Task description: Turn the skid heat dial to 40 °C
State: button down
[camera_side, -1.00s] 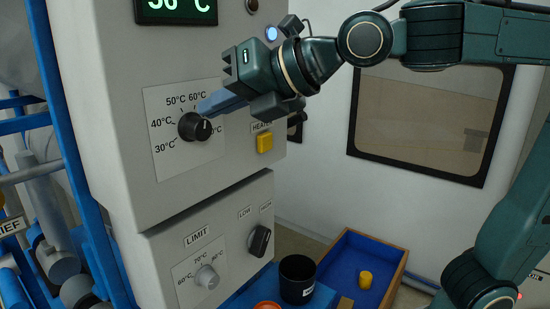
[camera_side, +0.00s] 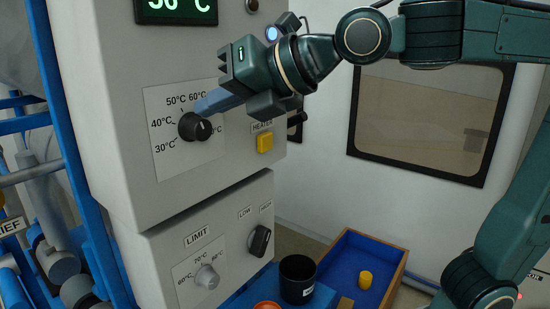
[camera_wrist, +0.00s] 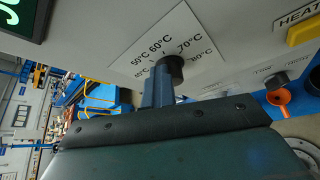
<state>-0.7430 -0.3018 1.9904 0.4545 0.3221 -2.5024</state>
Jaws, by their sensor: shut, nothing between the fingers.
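The heat dial (camera_side: 195,127) is a black round knob on a white scale plate (camera_side: 162,165) marked from 30 °C upward; 40 °C is at its left. A small white mark shows on the knob's right part; the exact reading cannot be told. My gripper (camera_side: 203,107) is shut and empty, its blue-grey fingertips at the knob's upper right, hiding part of the scale. In the wrist view the fingers (camera_wrist: 160,78) lie right against the left side of the knob (camera_wrist: 174,68), seemingly touching it, with 50, 60 and 70 °C visible beyond.
A green digital display (camera_side: 176,8) is cut off at the top. A yellow heater button (camera_side: 264,142) is right of the dial. Below are a limit dial (camera_side: 207,278) and a low/high knob (camera_side: 260,240). A black cup (camera_side: 297,279) and a blue-lined tray (camera_side: 338,275) stand lower right.

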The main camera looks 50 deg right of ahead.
jog(key=shift+f, duration=0.15)
jog(key=shift+r, duration=0.35)
jog(key=s, duration=0.6)
dwell(0.4)
jog(key=shift+d+r, duration=0.1)
jog(key=shift+s+d+f, duration=0.25)
jog(key=shift+d+f, duration=0.15)
jog(key=shift+d, duration=0.15)
jog(key=shift+s+d+f, duration=0.25)
jog(key=shift+d+f, duration=0.1)
jog(key=shift+d, duration=0.2)
jog(key=shift+w, duration=0.2)
